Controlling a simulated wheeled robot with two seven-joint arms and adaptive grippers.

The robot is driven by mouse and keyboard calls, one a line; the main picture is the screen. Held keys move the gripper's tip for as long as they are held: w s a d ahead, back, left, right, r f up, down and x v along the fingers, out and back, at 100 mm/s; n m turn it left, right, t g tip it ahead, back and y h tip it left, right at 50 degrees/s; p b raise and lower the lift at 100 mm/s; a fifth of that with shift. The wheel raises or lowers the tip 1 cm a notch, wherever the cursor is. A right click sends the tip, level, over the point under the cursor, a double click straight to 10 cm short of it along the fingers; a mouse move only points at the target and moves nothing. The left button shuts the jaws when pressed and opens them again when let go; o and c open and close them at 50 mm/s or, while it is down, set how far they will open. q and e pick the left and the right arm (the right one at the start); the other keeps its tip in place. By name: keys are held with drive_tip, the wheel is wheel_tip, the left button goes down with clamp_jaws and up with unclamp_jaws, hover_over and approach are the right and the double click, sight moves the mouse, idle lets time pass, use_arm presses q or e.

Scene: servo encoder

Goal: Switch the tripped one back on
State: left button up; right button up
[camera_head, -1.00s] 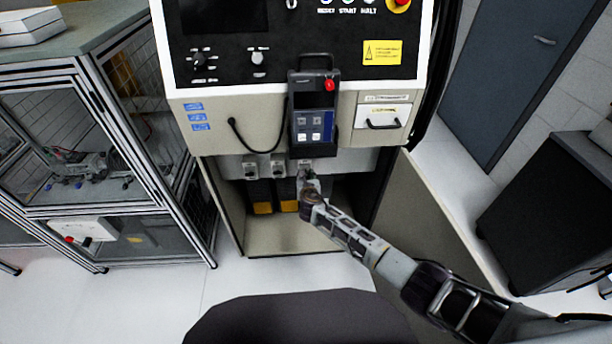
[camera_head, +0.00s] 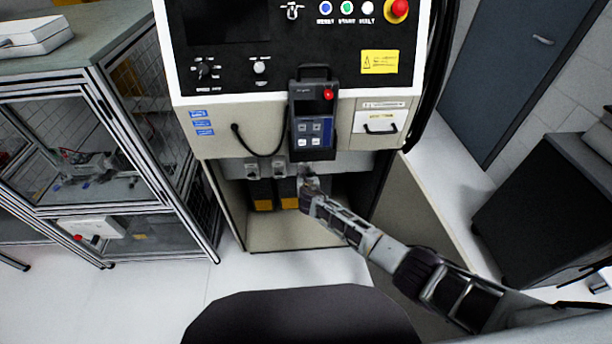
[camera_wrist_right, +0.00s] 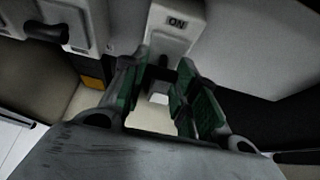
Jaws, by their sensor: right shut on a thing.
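Three small grey breaker switches sit in a row under the control cabinet's front: the left switch (camera_head: 252,171), the middle switch (camera_head: 279,169) and the right switch, mostly hidden by my right gripper (camera_head: 307,182). In the right wrist view, the right switch's light housing (camera_wrist_right: 172,30) reads "ON" above a dark lever (camera_wrist_right: 160,73). The green-padded fingers of my right gripper (camera_wrist_right: 162,85) are shut on this lever. A neighbouring switch with a dark lever (camera_wrist_right: 46,31) shows at upper left. Which way the held lever is thrown is hard to tell. My left gripper is not in view.
A teach pendant (camera_head: 313,120) hangs just above the switches, with a cable looping to its left. The open cabinet bay (camera_head: 290,235) lies below, with its open door (camera_head: 415,215) at right beside my arm. A glass-walled cell (camera_head: 90,150) stands left.

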drive_tip(key=shift+w+r, duration=0.1)
drive_tip(key=shift+r, duration=0.1)
drive_tip(key=o, duration=1)
drive_tip(key=shift+f, duration=0.1)
drive_tip(key=shift+s, duration=0.2)
drive_tip(key=shift+v, duration=5.85)
